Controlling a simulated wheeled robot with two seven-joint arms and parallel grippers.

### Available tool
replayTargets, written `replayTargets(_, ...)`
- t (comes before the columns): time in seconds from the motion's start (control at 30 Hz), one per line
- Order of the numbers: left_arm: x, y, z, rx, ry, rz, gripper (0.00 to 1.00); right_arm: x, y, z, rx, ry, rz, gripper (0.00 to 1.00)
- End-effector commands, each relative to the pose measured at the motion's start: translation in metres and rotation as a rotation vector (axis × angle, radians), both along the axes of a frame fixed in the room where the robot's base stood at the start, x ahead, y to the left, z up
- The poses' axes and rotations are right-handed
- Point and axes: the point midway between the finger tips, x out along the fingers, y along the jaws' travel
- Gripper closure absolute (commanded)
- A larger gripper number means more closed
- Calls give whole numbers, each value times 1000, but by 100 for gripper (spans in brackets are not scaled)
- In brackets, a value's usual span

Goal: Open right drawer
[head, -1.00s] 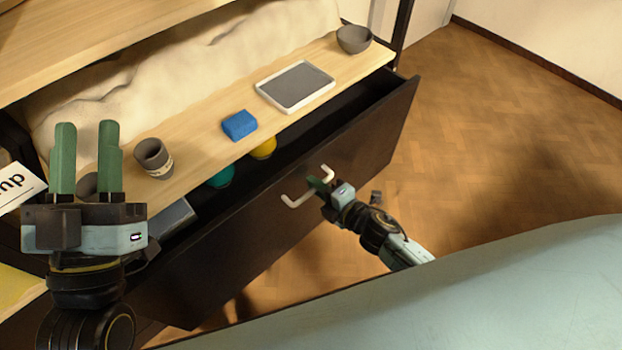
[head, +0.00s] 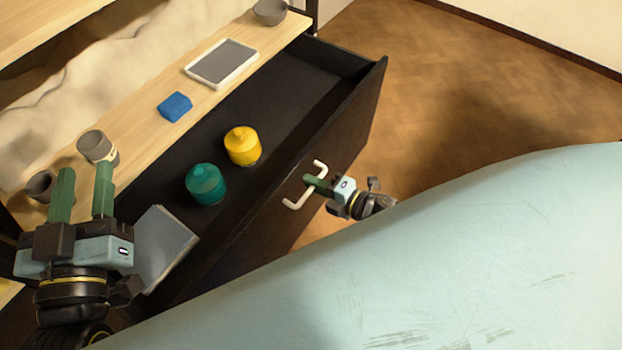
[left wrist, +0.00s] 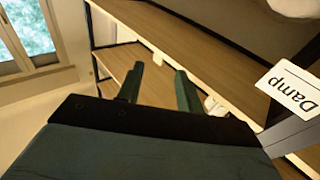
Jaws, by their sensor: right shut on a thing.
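The right drawer (head: 262,225) is dark and stands well open below the wooden shelf. Its white bar handle (head: 293,204) is on the front face. My right gripper (head: 312,184) is shut on the handle. Inside the drawer are a teal lidded jar (head: 206,185), a yellow lidded jar (head: 242,147) and a grey flat slab-like thing (head: 166,245). My left gripper (head: 82,190) is open and empty, raised at the left in front of the shelf edge. Its two green fingers also show apart in the left wrist view (left wrist: 160,85).
On the shelf (head: 140,135) are a blue block (head: 175,106), a white-rimmed tray (head: 222,63), a grey bowl (head: 270,11), a grey cup (head: 97,147) and another dark cup (head: 40,186). A "Damp" sign (left wrist: 290,88) shows in the left wrist view. Wooden floor (head: 430,85) at right is clear.

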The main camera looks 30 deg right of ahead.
Motion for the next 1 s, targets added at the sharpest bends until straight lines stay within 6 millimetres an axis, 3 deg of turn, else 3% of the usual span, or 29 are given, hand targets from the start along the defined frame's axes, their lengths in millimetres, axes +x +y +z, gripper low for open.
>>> replayTargets(0.3, 0, 0, -1, 1, 3, 0, 64, 0, -1, 1, -1, -2, 0, 100)
replayTargets(0.33, 0, 0, -1, 1, 3, 0, 64, 0, -1, 1, -1, -2, 0, 87)
replayTargets(0.37, 0, 0, -1, 1, 3, 0, 64, 0, -1, 1, -1, -2, 0, 84)
replayTargets(0.9, 0, 0, -1, 3, 12, 1, 64, -3, -2, 1, 0, 0, 0, 84)
replayTargets(1.0, 1, 3, -12, 24, 79, 6, 64, -10, -6, 3, 0, 2, 0, 84)
